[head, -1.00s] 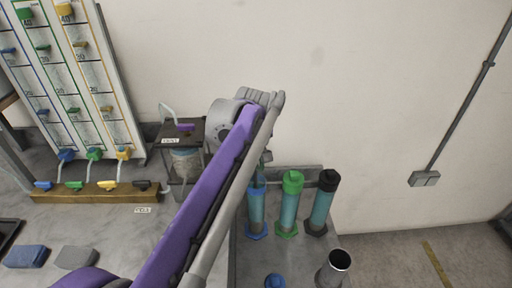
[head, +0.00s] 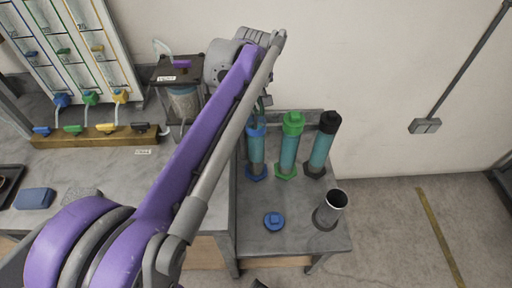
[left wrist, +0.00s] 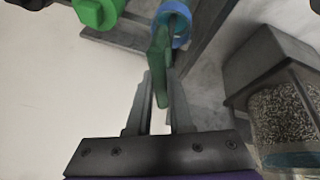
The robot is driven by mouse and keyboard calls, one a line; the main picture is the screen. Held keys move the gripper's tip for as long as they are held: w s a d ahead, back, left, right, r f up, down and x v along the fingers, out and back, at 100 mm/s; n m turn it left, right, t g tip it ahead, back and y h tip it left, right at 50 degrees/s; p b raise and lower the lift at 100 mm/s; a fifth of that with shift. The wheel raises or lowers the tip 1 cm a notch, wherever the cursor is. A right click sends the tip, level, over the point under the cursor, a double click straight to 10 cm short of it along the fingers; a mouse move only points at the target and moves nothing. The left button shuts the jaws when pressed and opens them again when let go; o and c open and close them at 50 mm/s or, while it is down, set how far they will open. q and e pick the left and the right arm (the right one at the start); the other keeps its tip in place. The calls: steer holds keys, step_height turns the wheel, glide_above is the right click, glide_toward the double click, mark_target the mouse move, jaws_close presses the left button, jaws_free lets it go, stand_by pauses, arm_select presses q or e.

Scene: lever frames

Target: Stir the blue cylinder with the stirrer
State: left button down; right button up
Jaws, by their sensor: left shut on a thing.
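The blue cylinder (head: 256,152), teal with a blue collar and base, stands upright on the grey table. Its open blue rim (left wrist: 180,14) shows in the left wrist view. My left gripper (head: 264,102) is just above the cylinder, partly hidden by my purple arm. In the left wrist view my left gripper (left wrist: 160,95) is shut on a flat dark green piece, seemingly the stirrer (left wrist: 160,62). The stirrer's far end overlaps the rim; I cannot tell how deep it reaches. A blue cap (head: 274,221) lies on the table. My right gripper is not in view.
A green-capped cylinder (head: 290,145) and a black-capped cylinder (head: 323,145) stand right of the blue one. An open metal cup (head: 328,212) stands near the table's right edge. A framed jar of granules (head: 184,102) stands left, close to my arm.

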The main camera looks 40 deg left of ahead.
arm_select(q)
step_height(320, 180, up, 8)
steer(key=p, duration=0.6)
steer(key=shift+f, duration=0.2)
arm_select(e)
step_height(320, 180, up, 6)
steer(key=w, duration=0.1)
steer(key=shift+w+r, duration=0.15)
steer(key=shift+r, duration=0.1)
